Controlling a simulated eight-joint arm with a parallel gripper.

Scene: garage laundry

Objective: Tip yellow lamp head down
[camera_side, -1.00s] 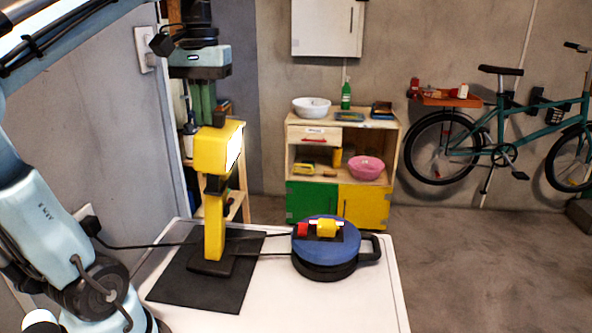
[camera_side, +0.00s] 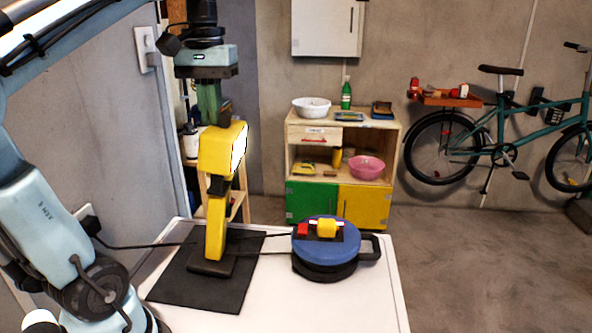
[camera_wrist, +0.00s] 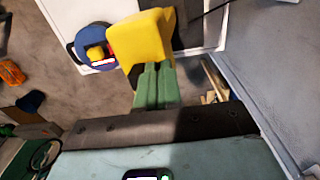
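The yellow lamp (camera_side: 215,225) stands on a dark base on a black mat (camera_side: 170,285). Its boxy yellow head (camera_side: 215,152) has a bright lit face towards the right and is tilted only a little. My gripper (camera_side: 222,120) points down at the head's upper back edge. Its green fingers lie side by side with nothing seen between them. In the wrist view the fingertips (camera_wrist: 155,68) overlap the edge of the yellow head (camera_wrist: 140,38); they seem to touch it, but the exact contact is hidden.
A blue round pot (camera_side: 312,240) with red and yellow pieces on its lid stands right of the lamp on the white table (camera_side: 370,305). Black cables cross the table. A wooden cabinet (camera_side: 298,165) and a bicycle (camera_side: 465,140) are farther back.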

